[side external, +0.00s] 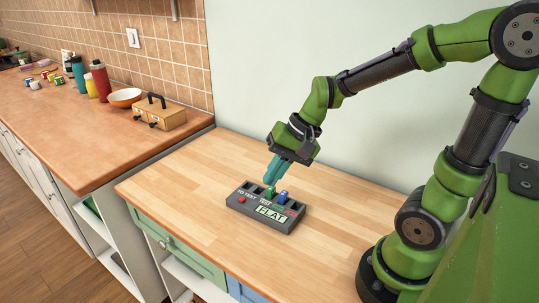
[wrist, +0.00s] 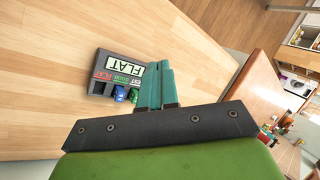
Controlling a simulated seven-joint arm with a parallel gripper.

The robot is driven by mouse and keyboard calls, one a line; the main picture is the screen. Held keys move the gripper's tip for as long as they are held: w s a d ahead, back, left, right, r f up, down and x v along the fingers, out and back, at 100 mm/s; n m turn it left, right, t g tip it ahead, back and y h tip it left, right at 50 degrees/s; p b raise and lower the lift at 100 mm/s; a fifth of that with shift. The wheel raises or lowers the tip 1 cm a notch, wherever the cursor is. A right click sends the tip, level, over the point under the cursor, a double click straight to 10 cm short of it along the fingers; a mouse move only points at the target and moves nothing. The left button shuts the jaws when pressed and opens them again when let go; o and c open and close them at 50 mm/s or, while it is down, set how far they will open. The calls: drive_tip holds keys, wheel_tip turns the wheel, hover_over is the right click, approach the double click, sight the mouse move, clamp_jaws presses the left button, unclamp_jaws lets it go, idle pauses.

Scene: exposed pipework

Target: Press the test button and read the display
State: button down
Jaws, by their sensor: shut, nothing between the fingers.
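The dark grey tester box (side external: 265,207) lies on the light wood worktop; part of it also shows in the wrist view (wrist: 104,61). Its pale display (side external: 270,212) reads FLAT, and the same word shows in the wrist view (wrist: 125,57). A red button (side external: 242,199) is at the box's left end; I cannot see it in the wrist view. A green item (side external: 269,191) and a blue item (side external: 283,196) stand at its back slots. My gripper (side external: 269,183) is shut and empty, its teal fingertips pointing down close to the green item. I cannot tell whether they touch it.
Light wood worktop (side external: 180,185) is clear around the box. On the orange-brown counter (side external: 90,130) at the left stand a tan case (side external: 159,117), an orange bowl (side external: 125,97), bottles (side external: 101,80) and several small items. A pale wall (side external: 270,75) is behind.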

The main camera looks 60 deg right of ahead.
drive_tip(key=s+r+n+t+h, duration=0.2)
drive_tip(key=s+r+n, duration=0.3)
drive_tip(key=r, duration=0.3)
drive_tip(key=shift+s+a+t, duration=0.4)
drive_tip(key=shift+s+t, duration=0.1)
drive_tip(key=shift+s, duration=0.3)
